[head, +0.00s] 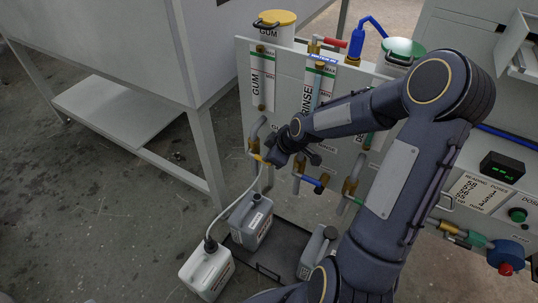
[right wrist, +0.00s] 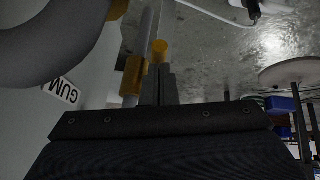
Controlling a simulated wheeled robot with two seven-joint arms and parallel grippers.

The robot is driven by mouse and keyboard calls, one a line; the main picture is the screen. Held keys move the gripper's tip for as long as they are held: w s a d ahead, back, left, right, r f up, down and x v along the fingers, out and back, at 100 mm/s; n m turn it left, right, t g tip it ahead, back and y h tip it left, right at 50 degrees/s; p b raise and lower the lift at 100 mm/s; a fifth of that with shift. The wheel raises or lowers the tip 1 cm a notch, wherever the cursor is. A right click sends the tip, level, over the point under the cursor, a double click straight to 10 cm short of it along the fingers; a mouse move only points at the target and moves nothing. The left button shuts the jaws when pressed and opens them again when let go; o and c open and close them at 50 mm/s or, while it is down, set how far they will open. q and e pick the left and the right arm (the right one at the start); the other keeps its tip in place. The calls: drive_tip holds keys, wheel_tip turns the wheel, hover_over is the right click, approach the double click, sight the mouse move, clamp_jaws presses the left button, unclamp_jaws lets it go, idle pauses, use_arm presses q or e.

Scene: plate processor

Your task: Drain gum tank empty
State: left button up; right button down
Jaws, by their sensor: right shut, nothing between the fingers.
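The gum tank (head: 270,33) with its yellow lid stands at the back, its GUM level gauge (head: 262,85) on the white panel below; I cannot read the level. Under it, a grey bent pipe (head: 256,130) leads down to the gum drain valve, whose yellow handle (head: 259,158) is by my right gripper (head: 268,157). In the right wrist view the shut, empty fingers (right wrist: 160,80) are beside the brass valve body (right wrist: 132,75) and the yellow handle (right wrist: 160,48); I cannot tell whether they touch. A pale hose (head: 240,200) runs down to a white canister (head: 205,272). My left gripper is not in view.
Grey canisters stand on the dark floor tray, one (head: 250,220) near the hose and another (head: 316,253) beside my right arm. A blue-handled valve (head: 314,183) is to the right. A white table (head: 120,45) stands left; open floor (head: 90,220) lies before it.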

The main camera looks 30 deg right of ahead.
drive_tip(key=p+v, duration=0.4)
drive_tip(key=v, duration=0.4)
drive_tip(key=s+a+r+m, duration=0.3)
drive_tip(key=s+a, duration=0.1)
drive_tip(key=s, duration=0.3)
drive_tip(key=s+a+r+m+y, duration=0.1)
drive_tip(key=s+a+r+m, duration=0.25)
drive_tip(key=s, duration=0.35)
drive_tip(key=s+a+r+m, duration=0.3)
drive_tip(key=s+r+m, duration=0.1)
drive_tip(key=s, duration=0.3)
wheel_tip(320, 180, up, 24)
drive_tip(key=p, duration=2.3)
drive_tip(key=shift+w+n+p, duration=0.3)
drive_tip(key=shift+n+p, duration=0.05)
drive_tip(key=shift+p, duration=0.05)
drive_tip(key=shift+d+f, duration=0.1)
drive_tip(key=shift+f, duration=0.05)
